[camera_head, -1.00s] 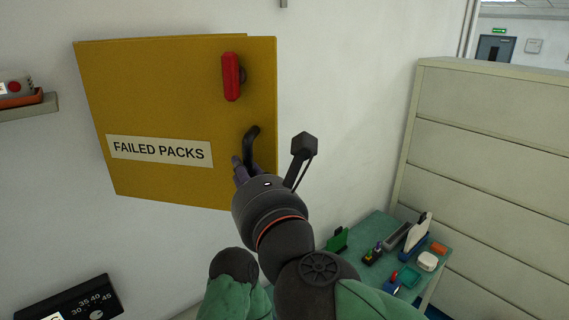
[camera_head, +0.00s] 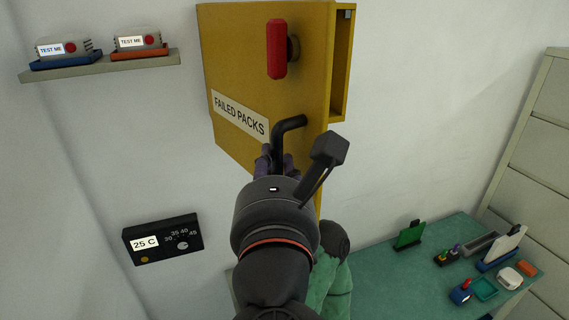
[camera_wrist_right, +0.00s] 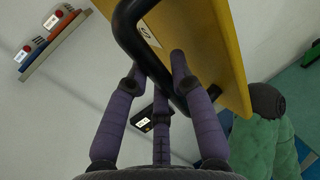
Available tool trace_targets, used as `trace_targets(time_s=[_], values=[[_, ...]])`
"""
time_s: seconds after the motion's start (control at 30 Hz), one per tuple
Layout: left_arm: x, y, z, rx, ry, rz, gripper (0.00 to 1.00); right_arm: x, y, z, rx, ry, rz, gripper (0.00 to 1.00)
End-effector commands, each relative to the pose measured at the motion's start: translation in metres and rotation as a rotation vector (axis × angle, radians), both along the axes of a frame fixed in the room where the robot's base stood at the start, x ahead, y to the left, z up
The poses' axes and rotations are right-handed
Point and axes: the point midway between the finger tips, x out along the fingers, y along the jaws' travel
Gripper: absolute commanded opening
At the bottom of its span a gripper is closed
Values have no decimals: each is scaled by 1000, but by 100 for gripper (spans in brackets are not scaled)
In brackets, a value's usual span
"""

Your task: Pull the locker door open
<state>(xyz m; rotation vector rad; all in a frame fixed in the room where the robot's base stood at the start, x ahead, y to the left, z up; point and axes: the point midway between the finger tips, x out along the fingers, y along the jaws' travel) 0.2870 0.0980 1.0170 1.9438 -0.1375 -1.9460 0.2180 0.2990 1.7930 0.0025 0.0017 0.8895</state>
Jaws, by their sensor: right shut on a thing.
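The yellow locker door (camera_head: 232,70), labelled FAILED PACKS, stands ajar on the wall in the head view. The locker's yellow side and dark inner opening (camera_head: 341,65) show past its right edge. A red turn handle (camera_head: 276,48) sits upright on the door's upper part. The black bent pull handle (camera_head: 287,125) is below it; it also shows in the right wrist view (camera_wrist_right: 131,40). My right gripper (camera_head: 276,160) has its purple fingers (camera_wrist_right: 160,85) shut around this pull handle. The gripper hides the door's lower part. My left gripper is not in view.
A wall shelf (camera_head: 100,67) at upper left holds two TEST ME packs on trays. A black temperature panel (camera_head: 162,239) is on the wall below. A green bench (camera_head: 385,285) with small items stands at lower right, beside a beige partition (camera_head: 545,150).

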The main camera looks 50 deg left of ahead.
Motion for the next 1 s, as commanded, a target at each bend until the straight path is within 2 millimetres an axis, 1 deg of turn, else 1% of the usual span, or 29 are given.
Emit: trace_targets(time_s=[0.27, 0.3, 0.37, 0.67, 0.77, 0.87, 1.0], values=[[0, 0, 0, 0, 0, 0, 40, -1, 0, 2, 2, -3, 3, 0], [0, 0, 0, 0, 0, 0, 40, -1, 0, 2, 2, -3, 3, 32], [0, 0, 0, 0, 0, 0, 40, -1, 0, 2, 2, -3, 2, 49], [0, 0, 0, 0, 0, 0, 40, 0, 0, 1, 2, -1, 1, 49], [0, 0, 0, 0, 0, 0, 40, 0, 0, 4, 2, 0, 1, 49], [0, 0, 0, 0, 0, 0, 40, 0, 0, 13, 4, 0, 0, 49], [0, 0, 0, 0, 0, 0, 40, 0, 1, 36, 5, 0, 1, 49]])
